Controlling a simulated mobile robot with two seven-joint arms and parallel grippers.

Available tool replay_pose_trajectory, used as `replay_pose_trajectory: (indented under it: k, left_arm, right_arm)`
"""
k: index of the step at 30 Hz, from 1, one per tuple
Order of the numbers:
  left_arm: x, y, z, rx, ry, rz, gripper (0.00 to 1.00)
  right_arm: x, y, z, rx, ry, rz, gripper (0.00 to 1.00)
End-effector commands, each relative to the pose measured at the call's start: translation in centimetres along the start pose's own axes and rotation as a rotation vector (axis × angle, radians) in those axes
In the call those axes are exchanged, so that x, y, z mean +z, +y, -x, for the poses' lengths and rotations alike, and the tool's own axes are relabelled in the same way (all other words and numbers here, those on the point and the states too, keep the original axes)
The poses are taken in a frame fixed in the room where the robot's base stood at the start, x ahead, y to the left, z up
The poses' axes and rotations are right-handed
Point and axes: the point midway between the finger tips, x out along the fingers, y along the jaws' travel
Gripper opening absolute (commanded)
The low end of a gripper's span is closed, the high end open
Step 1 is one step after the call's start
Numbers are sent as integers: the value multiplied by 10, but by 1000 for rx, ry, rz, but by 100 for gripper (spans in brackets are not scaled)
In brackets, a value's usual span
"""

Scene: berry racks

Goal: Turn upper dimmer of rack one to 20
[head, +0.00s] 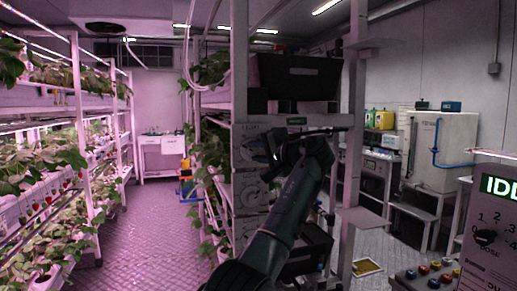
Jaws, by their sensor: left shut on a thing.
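My left gripper (278,153) is at the grey control panel (244,148) on the end of the middle rack. It is shut on the upper dimmer knob, which is mostly hidden behind the dark fingers. A round dial shows on the panel just left of the gripper, but its scale marks are too small to read. A lower dial (250,190) sits below, partly covered by my arm. A small green display (297,121) is above the gripper. My right gripper is not in view.
Planted racks (78,120) line the left side, with a clear aisle floor (150,225) between. A dark crate (300,78) stands above the panel. A dosing console (492,235) with a knob and coloured buttons is at the right edge.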

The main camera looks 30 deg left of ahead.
Motion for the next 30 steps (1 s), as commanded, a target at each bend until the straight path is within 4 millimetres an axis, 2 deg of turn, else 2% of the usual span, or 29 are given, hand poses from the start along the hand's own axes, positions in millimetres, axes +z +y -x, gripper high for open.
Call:
replay_pose_trajectory:
  k: [12,30]
  left_arm:
    - [0,-3,0,103,2,248,4]
    - [0,-3,0,131,3,317,4]
  right_arm:
    - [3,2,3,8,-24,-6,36]
    - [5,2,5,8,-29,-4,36]
